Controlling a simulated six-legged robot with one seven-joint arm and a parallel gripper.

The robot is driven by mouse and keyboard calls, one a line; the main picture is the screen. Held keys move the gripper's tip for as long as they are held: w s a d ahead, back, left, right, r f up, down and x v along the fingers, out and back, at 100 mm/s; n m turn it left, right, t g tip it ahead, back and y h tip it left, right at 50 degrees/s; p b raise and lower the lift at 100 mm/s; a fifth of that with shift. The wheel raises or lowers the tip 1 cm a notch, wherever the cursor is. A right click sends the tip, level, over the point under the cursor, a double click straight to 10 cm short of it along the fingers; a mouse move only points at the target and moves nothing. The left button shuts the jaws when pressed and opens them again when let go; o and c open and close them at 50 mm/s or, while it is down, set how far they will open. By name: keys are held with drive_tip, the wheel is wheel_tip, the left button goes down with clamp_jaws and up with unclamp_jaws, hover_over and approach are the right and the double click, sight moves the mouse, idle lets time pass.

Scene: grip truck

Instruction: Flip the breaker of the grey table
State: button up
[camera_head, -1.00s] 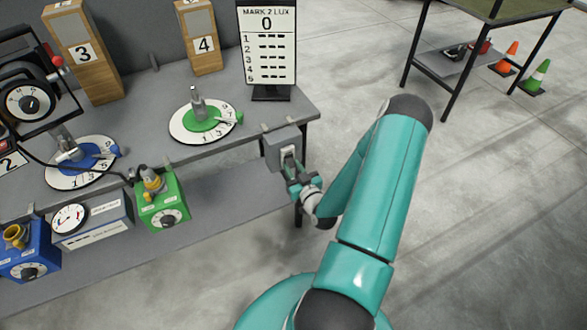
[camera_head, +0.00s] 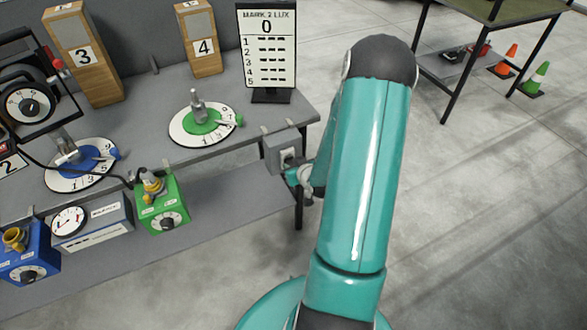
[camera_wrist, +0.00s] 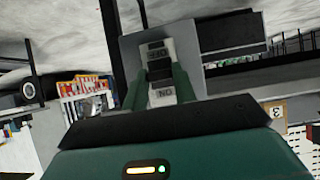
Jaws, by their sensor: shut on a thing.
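The grey breaker box (camera_head: 279,153) is fixed to the front right edge of the grey table (camera_head: 255,152). In the wrist view the breaker box (camera_wrist: 205,38) carries a pale plate with the words OFF and ON, both upside down. A dark breaker switch (camera_wrist: 159,71) lies between the two words. My gripper (camera_wrist: 159,82) has its green fingers on either side of the switch and is shut on it. In the head view my gripper (camera_head: 294,176) is at the front of the box, partly hidden by my arm. Which way the switch is set is not clear.
A round dial with a green centre (camera_head: 184,136) and a scoreboard (camera_head: 268,55) stand on the table near the breaker. A green box (camera_head: 164,215) hangs at the table's front. The floor to the right is clear up to a second table (camera_head: 470,20).

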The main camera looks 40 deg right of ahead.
drive_tip(key=shift+o, duration=0.2)
drive_tip(key=shift+w+d+r+g+y, duration=0.15)
drive_tip(key=shift+r+g+y, duration=0.2)
drive_tip(key=shift+g, duration=0.75)
drive_tip(key=shift+w+r+g+y, duration=0.2)
drive_tip(key=shift+r+g, duration=0.25)
drive_tip(key=shift+g, duration=0.65)
drive_tip(key=o, duration=1)
drive_tip(key=shift+c, duration=0.2)
drive_tip(key=shift+r, duration=0.15)
drive_tip(key=v, duration=1.3)
drive_tip(key=shift+r, duration=0.3)
drive_tip(key=shift+s, duration=0.1)
